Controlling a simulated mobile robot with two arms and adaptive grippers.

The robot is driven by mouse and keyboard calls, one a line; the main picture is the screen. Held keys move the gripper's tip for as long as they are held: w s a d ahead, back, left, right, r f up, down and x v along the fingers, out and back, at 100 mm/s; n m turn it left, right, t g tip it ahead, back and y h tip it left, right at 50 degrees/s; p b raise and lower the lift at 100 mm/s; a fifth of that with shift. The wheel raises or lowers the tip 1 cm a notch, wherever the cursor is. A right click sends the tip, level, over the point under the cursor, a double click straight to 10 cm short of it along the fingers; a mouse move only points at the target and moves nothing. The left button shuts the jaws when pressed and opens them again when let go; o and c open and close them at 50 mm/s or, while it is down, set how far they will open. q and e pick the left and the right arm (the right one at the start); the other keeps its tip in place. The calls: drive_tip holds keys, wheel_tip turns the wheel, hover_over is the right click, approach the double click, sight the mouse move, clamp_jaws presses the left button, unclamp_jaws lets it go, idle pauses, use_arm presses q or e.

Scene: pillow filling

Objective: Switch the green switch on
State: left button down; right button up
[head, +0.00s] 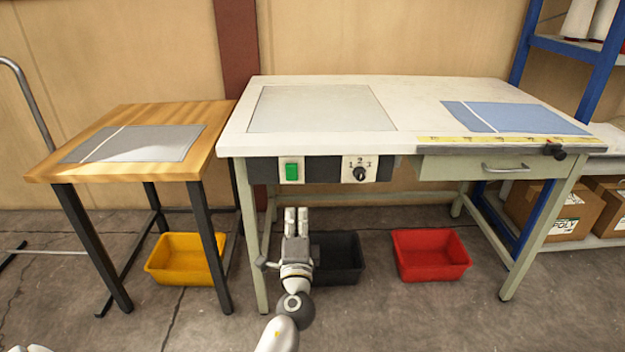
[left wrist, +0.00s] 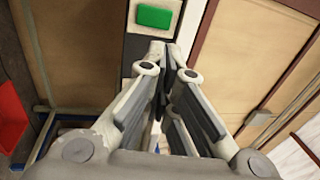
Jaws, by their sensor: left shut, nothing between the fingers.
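The green switch (head: 292,172) sits on a white plate in the dark panel under the front edge of the white table. It also shows at the top of the left wrist view (left wrist: 154,15), just beyond the fingertips. I cannot tell from its face whether it is on or off. My left gripper (head: 297,211) is below the switch in the head view, pointing toward the table, shut and empty. In the left wrist view its fingertips (left wrist: 163,60) appear close together and apart from the switch. My right gripper is not in view.
A black numbered knob (head: 360,173) is right of the switch. The white table (head: 420,100) has a drawer (head: 500,166). A wooden table (head: 190,115) stands left. Yellow (head: 185,262), black (head: 338,262) and red (head: 430,255) bins sit on the floor.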

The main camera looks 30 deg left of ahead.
use_arm(q)
drive_tip(key=shift+r, duration=0.25)
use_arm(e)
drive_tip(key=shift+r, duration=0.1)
use_arm(q)
approach(297, 168)
drive_tip(key=x, duration=0.6)
drive_tip(key=shift+w+f, duration=0.1)
drive_tip(key=shift+f, duration=0.05)
drive_tip(key=shift+w+a, duration=0.35)
drive_tip(key=shift+w, duration=0.1)
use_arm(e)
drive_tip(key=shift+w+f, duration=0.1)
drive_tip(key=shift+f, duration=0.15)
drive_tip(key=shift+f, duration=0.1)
use_arm(q)
drive_tip(key=shift+r, duration=0.2)
